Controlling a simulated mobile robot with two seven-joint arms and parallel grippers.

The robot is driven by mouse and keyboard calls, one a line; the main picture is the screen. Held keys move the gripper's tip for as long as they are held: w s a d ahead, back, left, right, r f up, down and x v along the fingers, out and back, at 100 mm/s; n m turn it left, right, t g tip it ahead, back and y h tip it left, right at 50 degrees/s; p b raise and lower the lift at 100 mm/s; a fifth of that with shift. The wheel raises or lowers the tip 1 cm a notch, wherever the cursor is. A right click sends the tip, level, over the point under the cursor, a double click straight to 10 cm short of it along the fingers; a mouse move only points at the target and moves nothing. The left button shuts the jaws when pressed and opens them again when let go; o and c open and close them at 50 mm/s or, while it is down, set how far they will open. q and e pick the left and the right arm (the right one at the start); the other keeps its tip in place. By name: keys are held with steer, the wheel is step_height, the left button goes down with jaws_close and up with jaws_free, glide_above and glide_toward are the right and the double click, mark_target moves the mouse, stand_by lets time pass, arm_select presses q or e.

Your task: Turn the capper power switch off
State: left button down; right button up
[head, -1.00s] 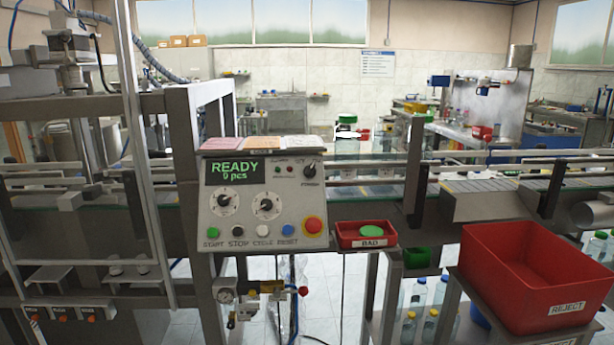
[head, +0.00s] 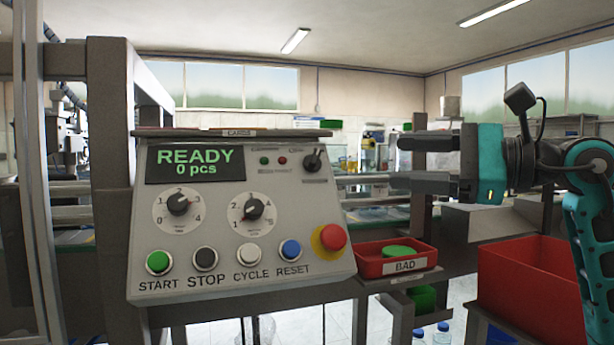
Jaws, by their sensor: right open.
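The capper control panel (head: 245,222) fills the left and middle of the head view. Its green display (head: 195,164) reads "READY, 0 pcs". The power switch (head: 313,160) is a dark rotary knob at the panel's upper right corner; its small label is too blurred to read. My right gripper (head: 404,144) comes in from the right at about the knob's height, with its dark fingers pointing left. It is open and empty, apart from the knob, with a clear gap between them. My left gripper is not in view.
The panel also carries two dials, START, STOP, CYCLE and RESET buttons, and a red emergency button (head: 331,237) below the knob. A red BAD tray (head: 398,265) holding a green cap stands right of the panel. A large red bin (head: 520,290) is at the lower right.

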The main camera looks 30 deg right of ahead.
mark_target(319, 159)
steer(key=p+x, duration=0.2)
steer(key=x, duration=1)
steer(key=shift+w+a+r+p, duration=0.1)
steer(key=shift+w+a+p, duration=0.05)
steer(key=shift+p, duration=0.15)
steer(key=c, duration=1)
